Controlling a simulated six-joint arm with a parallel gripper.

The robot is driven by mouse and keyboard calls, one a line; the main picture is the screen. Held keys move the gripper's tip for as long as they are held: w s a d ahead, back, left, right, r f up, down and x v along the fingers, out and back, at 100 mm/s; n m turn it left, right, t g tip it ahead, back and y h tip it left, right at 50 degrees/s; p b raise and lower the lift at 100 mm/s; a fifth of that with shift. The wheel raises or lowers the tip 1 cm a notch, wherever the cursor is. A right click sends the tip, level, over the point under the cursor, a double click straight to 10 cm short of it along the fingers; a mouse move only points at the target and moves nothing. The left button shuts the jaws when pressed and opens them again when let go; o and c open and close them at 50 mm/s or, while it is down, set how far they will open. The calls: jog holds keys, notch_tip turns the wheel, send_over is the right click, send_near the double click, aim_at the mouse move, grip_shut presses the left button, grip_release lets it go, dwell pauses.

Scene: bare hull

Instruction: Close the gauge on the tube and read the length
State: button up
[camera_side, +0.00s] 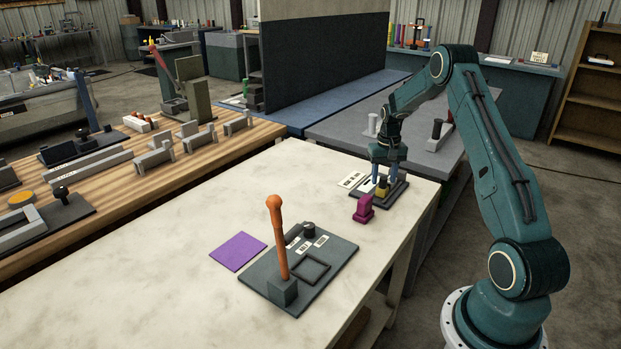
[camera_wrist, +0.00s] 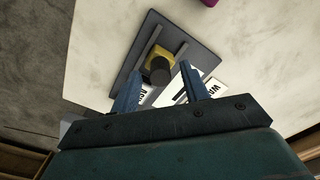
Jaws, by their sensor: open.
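A dark base plate with two rails, seemingly the gauge, sits near the table's far right corner in the side view (camera_side: 402,190) and fills the upper middle of the wrist view (camera_wrist: 136,85). On it is a yellow block (camera_side: 382,190) with a black round knob, also in the wrist view (camera_wrist: 154,54). My gripper (camera_side: 386,180) is over this plate, its blue fingers pointing down. In the wrist view my gripper (camera_wrist: 160,68) is open, one finger on each side of the knob; contact cannot be told. I cannot make out a tube; fingers may hide part.
A magenta block (camera_side: 363,209) stands just in front of the plate. White printed cards (camera_side: 352,180) lie beside it. A dark board (camera_side: 326,277) with an upright orange lever (camera_side: 279,235) and a purple mat (camera_side: 238,251) are nearer. The marble-like table between is clear.

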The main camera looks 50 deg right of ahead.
jog(key=c, duration=0.7)
jog(key=shift+d, duration=2.8)
jog(key=shift+c, duration=0.2)
jog(key=shift+o, duration=0.3)
jog(key=shift+d, duration=0.35)
jog(key=shift+o, duration=0.3)
jog(key=shift+s, duration=0.1)
jog(key=o, duration=0.6)
jog(key=shift+r, duration=0.1)
jog(key=shift+a, duration=0.1)
